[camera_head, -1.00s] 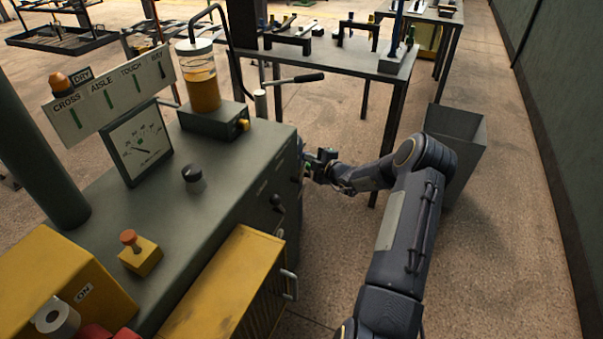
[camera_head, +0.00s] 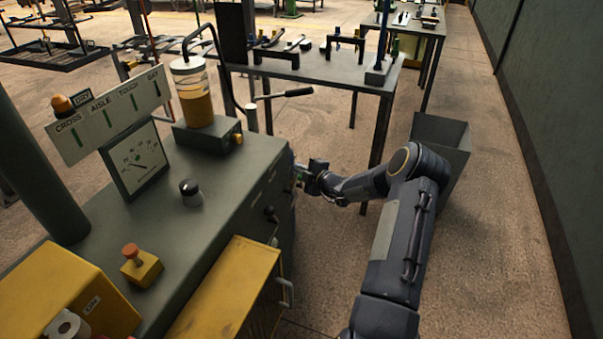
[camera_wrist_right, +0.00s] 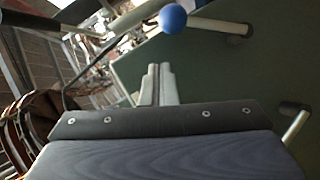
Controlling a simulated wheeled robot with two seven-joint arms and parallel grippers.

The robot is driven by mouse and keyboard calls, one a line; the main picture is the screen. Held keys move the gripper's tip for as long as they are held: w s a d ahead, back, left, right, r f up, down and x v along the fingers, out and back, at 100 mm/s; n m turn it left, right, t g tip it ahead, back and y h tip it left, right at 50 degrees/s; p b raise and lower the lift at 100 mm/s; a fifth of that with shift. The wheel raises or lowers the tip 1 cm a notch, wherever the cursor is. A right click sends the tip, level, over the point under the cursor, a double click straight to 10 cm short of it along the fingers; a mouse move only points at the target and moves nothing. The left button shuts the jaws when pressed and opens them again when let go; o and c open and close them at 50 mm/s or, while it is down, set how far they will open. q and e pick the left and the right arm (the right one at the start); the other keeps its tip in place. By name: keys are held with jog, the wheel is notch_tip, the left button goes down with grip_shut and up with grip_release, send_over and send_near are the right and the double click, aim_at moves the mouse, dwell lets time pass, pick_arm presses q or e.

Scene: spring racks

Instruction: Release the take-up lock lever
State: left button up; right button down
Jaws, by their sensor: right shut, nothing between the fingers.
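My right gripper (camera_head: 299,178) is at the right side face of the grey machine cabinet (camera_head: 225,215). In the right wrist view its two fingers (camera_wrist_right: 158,70) are together, with nothing between them. Beyond the fingertips, a lever with a blue ball knob (camera_wrist_right: 172,18) reaches out from the green-grey panel (camera_wrist_right: 220,75); the ball is apart from the fingers. I cannot tell for certain that this is the take-up lock lever. In the head view the cabinet's edge and my gripper hide this spot. My left gripper is not in view.
A long lever with a black grip (camera_head: 298,92) stands behind the cabinet. A dark table (camera_head: 330,70) with tools is beyond it, and a grey bin (camera_head: 440,140) is to the right. A yellow cabinet (camera_head: 225,295) with a handle is nearer. The floor right of my arm is clear.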

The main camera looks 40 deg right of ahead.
jog(key=r+v, duration=0.1)
jog(key=v, duration=0.9)
jog(key=shift+w+d, duration=0.2)
